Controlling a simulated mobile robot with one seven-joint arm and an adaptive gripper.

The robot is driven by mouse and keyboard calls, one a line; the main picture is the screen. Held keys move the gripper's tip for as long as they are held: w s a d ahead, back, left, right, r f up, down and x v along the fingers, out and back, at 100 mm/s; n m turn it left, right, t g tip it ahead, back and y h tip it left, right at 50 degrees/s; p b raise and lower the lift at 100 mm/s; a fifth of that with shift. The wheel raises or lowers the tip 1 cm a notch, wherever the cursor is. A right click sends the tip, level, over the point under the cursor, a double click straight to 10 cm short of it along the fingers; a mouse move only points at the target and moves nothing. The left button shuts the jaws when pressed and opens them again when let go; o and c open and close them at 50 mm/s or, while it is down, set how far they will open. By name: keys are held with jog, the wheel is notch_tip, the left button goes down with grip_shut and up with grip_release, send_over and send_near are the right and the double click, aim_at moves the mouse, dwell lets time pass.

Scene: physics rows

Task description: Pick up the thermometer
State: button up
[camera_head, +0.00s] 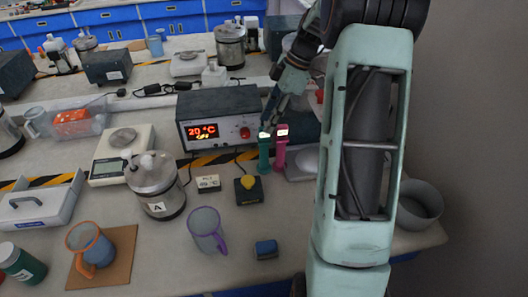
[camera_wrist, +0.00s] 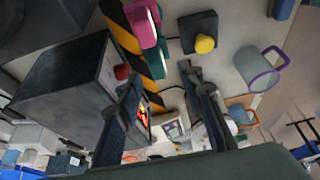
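A small pale block marked °C (camera_head: 208,183) lies on the bench in front of the dark 20 °C control box (camera_head: 200,130); which item is the thermometer is not certain. A green upright handheld device (camera_head: 264,155) and a pink one (camera_head: 281,150), each with a small lit top, stand right of the control box. They also show at the top of the wrist view, green (camera_wrist: 150,68) and pink (camera_wrist: 142,22). My gripper (camera_head: 270,116) is open just above and behind the green device. In the wrist view its spread fingers (camera_wrist: 161,78) hold nothing.
The control box (camera_wrist: 70,90) is close beside my gripper. A black block with a yellow knob (camera_head: 248,187), a purple-rimmed mug (camera_head: 207,230) and a metal canister (camera_head: 156,185) stand in front. A grey bowl (camera_head: 418,205) is at the right.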

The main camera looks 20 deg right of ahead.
aim_at(264, 139)
jog(key=x, duration=0.4)
jog(key=shift+w+f, duration=0.1)
jog(key=shift+f, duration=0.35)
grip_shut()
